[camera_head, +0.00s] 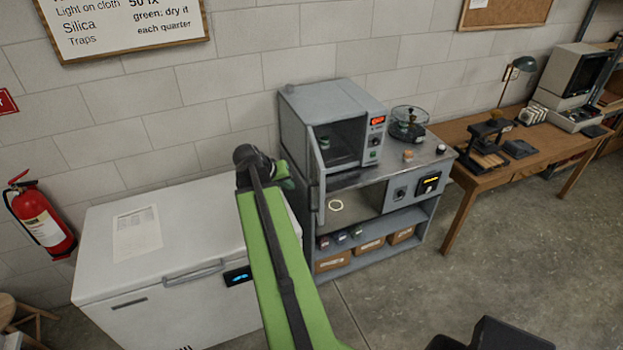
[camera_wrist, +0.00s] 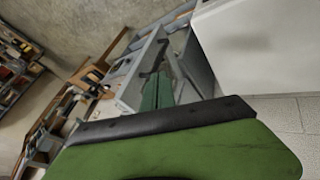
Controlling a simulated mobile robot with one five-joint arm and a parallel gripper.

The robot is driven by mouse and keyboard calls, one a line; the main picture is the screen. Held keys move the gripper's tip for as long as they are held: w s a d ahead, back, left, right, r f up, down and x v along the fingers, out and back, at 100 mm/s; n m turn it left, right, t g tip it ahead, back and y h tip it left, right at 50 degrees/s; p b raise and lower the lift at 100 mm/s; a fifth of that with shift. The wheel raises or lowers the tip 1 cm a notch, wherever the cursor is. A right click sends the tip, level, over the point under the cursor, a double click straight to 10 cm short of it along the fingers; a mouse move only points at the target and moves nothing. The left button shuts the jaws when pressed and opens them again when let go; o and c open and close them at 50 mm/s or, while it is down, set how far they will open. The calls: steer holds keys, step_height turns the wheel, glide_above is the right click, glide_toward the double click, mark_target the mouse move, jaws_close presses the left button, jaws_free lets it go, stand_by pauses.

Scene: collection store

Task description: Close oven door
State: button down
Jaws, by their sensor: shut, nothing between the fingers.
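The oven (camera_head: 335,100) is a grey box on a grey bench, with a red-lit display on its right side. Its dark chamber shows at the front. The oven door (camera_head: 318,170) stands open, swung out on the left side and seen nearly edge-on. In the wrist view a grey panel with a dark handle, which looks like this door (camera_wrist: 140,72), is just beyond the fingers. My gripper (camera_head: 285,180) is shut and empty, left of the door and above the white chest's right end. Its green fingers also show in the wrist view (camera_wrist: 158,90). Whether they touch the door cannot be told.
A white chest (camera_head: 170,235) stands left of the bench. A glass-covered device (camera_head: 408,122) and small items sit right of the oven. Boxes (camera_head: 333,261) fill the bench's lower shelf. A wooden desk (camera_head: 470,185) is further right. The floor in front is clear.

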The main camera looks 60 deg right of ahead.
steer(key=b, duration=0.8)
glide_toward(319, 195)
steer(key=shift+x, duration=2)
steer(key=shift+s, duration=0.1)
